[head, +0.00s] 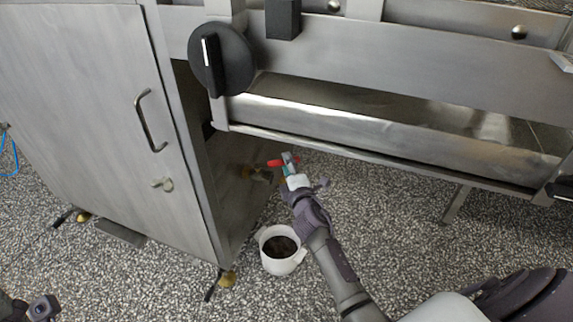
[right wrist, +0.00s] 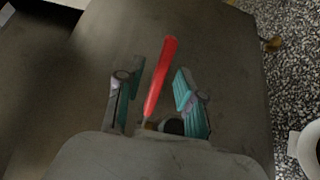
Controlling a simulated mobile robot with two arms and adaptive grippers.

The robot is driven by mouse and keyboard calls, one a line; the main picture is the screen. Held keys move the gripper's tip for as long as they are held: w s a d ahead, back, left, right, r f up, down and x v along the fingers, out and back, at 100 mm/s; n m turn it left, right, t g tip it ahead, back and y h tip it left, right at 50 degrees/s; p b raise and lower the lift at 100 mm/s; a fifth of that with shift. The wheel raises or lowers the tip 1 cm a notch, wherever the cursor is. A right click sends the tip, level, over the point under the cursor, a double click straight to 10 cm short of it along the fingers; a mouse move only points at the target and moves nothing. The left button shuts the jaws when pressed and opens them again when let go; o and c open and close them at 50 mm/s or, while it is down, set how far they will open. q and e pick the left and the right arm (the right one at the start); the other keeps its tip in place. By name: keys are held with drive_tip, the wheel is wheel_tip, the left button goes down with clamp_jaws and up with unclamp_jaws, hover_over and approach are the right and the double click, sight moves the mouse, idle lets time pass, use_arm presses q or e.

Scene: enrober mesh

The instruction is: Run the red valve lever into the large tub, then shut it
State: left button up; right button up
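The red valve lever (head: 275,163) is on a brass valve (head: 260,175) low on the machine's side, above and left of the tub. In the right wrist view the lever (right wrist: 161,75) runs between the two teal-padded fingers, with a gap on each side. My right gripper (head: 290,158) is open around it. The large white tub (head: 281,266) stands on the floor below, with dark brown contents. Its rim shows at the right edge of the right wrist view (right wrist: 296,146). I see no clear stream from the valve. Part of my left arm shows at the lower left; its fingers are unclear.
A steel cabinet (head: 90,110) with a door handle (head: 150,120) stands at left. A steel trough (head: 370,135) overhangs the valve, with a black knob (head: 222,60) above it. A machine leg (head: 456,205) stands at right. The speckled floor (head: 390,230) is otherwise clear around the tub.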

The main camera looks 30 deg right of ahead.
drive_tip(key=shift+x, duration=0.85)
drive_tip(key=shift+c, duration=0.3)
clamp_jaws()
